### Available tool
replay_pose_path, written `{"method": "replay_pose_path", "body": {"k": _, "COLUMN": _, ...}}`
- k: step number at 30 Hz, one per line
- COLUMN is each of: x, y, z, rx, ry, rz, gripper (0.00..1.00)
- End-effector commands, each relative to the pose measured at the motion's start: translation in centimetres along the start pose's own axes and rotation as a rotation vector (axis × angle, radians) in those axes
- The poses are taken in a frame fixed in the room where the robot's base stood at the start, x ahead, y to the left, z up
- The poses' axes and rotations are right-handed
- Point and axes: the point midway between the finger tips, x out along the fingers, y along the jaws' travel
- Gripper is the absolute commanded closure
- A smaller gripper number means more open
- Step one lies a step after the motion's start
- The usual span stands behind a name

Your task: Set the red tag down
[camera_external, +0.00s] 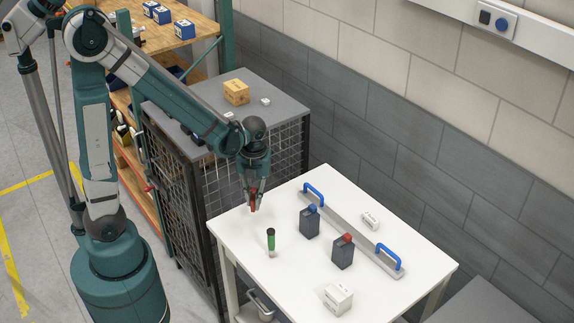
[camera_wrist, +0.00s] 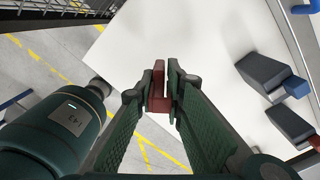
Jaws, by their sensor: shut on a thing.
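The red tag (camera_wrist: 158,88) is between the fingers of my gripper (camera_wrist: 161,92) in the wrist view, with one finger on each side of it. In the external view the red tag (camera_external: 253,201) hangs below my gripper (camera_external: 254,190), above the left back part of the white table (camera_external: 300,270). The gripper is shut on the tag. The tag appears to be clear of the table top, though the exact height is hard to tell.
A green tube with a black top (camera_external: 271,242) stands on the table nearby. Two dark bottles, blue-capped (camera_external: 310,221) and red-capped (camera_external: 343,251), stand by a rail with blue handles (camera_external: 350,234). White boxes (camera_external: 338,298) lie at the front. A mesh cabinet (camera_external: 200,180) stands behind.

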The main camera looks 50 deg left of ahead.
Motion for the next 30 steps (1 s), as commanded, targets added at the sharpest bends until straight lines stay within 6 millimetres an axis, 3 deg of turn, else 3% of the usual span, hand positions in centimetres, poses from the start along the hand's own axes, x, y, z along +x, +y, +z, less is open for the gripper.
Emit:
{"method": "replay_pose_path", "body": {"k": 12, "x": 4.1, "y": -0.2, "z": 0.0, "rx": 0.000, "ry": 0.000, "rz": 0.000, "gripper": 0.96}}
{"method": "replay_pose_path", "body": {"k": 30, "x": 5.0, "y": -0.2, "z": 0.0, "rx": 0.000, "ry": 0.000, "rz": 0.000, "gripper": 0.96}}
